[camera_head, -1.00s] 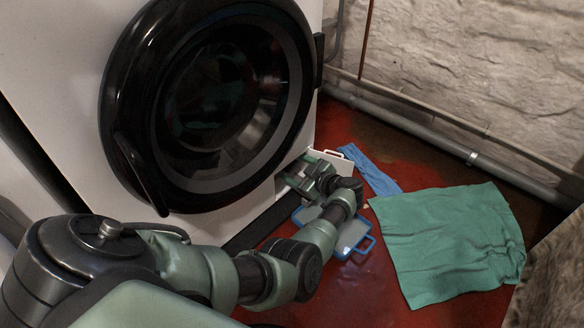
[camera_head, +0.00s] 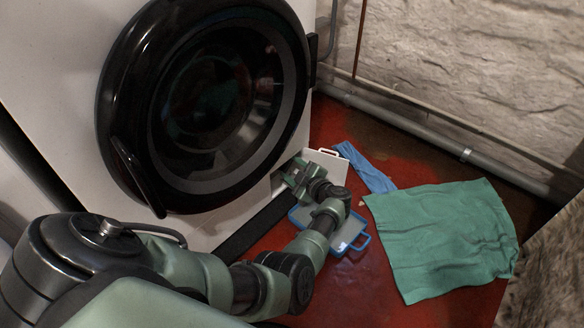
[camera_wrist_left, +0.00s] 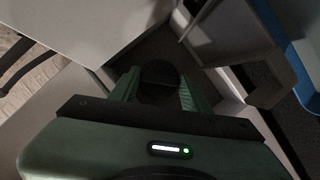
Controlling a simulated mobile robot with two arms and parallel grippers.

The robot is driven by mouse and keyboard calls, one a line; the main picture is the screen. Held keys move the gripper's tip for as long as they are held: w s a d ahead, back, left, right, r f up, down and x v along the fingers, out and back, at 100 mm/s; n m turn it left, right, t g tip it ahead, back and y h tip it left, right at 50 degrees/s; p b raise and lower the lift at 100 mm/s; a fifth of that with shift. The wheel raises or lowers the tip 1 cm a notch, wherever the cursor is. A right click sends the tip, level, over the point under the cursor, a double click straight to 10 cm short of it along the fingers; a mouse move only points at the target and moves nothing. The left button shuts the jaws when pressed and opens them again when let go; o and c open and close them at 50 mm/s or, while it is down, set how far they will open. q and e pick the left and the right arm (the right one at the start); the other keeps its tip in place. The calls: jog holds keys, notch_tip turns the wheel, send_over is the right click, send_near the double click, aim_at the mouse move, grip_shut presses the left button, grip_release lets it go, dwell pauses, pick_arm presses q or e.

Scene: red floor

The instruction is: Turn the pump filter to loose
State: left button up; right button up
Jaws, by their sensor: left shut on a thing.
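The pump filter (camera_wrist_left: 160,78) is a dark round cap inside a recess low on the white washing machine (camera_head: 60,90), in the left wrist view. My left gripper (camera_wrist_left: 158,90) is shut on it, with one green finger on each side. In the head view, my left gripper (camera_head: 292,172) reaches into the opening at the machine's bottom right corner. There the filter is hidden by the gripper and wrist. My right gripper is in neither view.
The white flap (camera_head: 331,164) stands open beside the opening. A blue-rimmed tray (camera_head: 352,236) lies on the red floor under my left wrist. A blue cloth (camera_head: 366,168) and a green cloth (camera_head: 440,240) lie to the right. A pipe runs along the wall.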

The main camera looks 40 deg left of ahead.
pick_arm(q)
jog(key=o, duration=1.4)
jog(key=shift+c, duration=0.2)
